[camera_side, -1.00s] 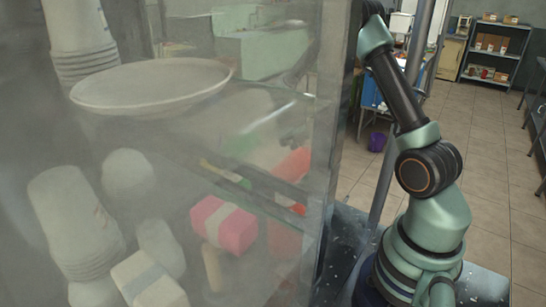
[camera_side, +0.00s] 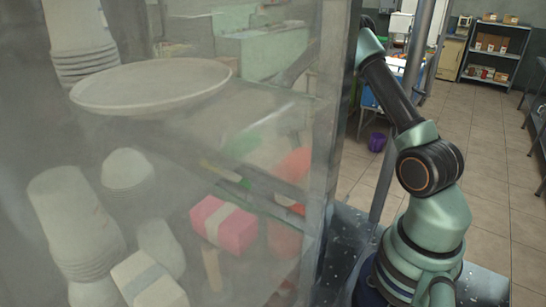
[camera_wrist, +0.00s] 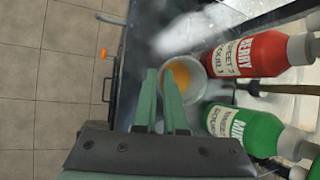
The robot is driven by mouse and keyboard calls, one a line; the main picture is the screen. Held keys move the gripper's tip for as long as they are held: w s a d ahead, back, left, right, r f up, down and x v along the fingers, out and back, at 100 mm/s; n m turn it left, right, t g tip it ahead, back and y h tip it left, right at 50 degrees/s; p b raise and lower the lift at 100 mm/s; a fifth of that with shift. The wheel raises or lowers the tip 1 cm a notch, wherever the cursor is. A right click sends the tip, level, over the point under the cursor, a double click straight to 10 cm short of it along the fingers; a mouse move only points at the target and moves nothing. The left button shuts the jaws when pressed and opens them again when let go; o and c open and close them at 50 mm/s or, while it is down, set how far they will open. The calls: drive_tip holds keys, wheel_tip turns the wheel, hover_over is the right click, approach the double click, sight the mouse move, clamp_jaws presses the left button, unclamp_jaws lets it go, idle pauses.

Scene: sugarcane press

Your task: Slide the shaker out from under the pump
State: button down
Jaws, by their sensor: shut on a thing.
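In the wrist view, the shaker (camera_wrist: 199,84) is a pale round cup seen from above, with orange liquid inside. My gripper (camera_wrist: 158,73) is shut on the shaker's left wall. Its right finger overlaps the opening and its left finger lies outside. A blurred whitish shape lies just above the shaker in the picture; I cannot tell whether it is the pump. In the side view my gripper and the shaker are hidden behind the hazy glass cabinet and its post.
A red bottle (camera_wrist: 247,54) and a green bottle (camera_wrist: 247,128) lie close to the shaker's right in the wrist view. A dark bar handle (camera_wrist: 108,77) is at the left, over tiled floor. The hazy cabinet (camera_side: 335,150) fills the side view's left.

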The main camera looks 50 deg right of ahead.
drive_tip(key=shift+w+d, duration=0.1)
drive_tip(key=shift+d, duration=0.05)
drive_tip(key=shift+w+d, duration=0.45)
drive_tip(key=shift+d, duration=0.2)
drive_tip(key=shift+w+d, duration=0.45)
drive_tip(key=shift+d, duration=0.2)
drive_tip(key=shift+c, duration=1.6)
unclamp_jaws()
wheel_tip(320, 180, up, 6)
drive_tip(key=shift+r, duration=0.25)
